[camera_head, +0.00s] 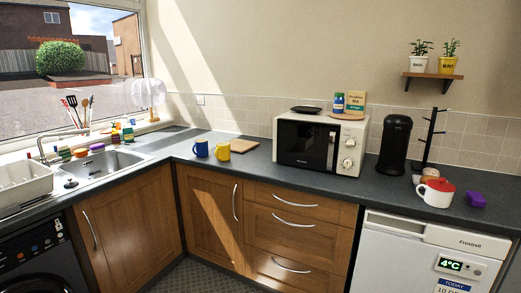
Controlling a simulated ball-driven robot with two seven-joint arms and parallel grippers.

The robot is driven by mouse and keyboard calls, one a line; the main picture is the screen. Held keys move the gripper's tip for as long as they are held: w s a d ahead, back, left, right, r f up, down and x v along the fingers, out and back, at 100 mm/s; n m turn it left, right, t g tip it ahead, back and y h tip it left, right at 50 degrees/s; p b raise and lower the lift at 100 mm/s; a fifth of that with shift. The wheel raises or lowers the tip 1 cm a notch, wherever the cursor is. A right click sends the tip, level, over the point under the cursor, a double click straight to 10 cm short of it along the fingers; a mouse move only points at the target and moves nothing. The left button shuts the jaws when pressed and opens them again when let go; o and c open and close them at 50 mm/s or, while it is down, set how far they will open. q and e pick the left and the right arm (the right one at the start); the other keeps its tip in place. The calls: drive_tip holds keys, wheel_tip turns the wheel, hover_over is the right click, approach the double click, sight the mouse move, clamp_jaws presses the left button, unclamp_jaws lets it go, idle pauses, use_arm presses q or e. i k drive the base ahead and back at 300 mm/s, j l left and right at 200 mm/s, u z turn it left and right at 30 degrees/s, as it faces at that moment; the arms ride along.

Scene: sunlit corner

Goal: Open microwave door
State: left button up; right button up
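A white microwave (360,134) stands on the dark counter at the right of centre. Its black door (301,145) appears closed, with a pale upright handle (331,150) at the door's right side. Two round knobs sit on the panel right of the handle. A black plate, a small blue jar and a small box or card stand on top of the microwave. Neither of my grippers shows in this view.
A blue mug (201,149), a yellow mug (223,151) and a wooden board (243,145) are left of the microwave. A black canister (395,145) stands close on its right. The counter strip before the microwave is clear.

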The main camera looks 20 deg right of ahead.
sight(304, 144)
drive_tip(key=i+l+z, duration=0.2)
drive_tip(key=z, duration=0.85)
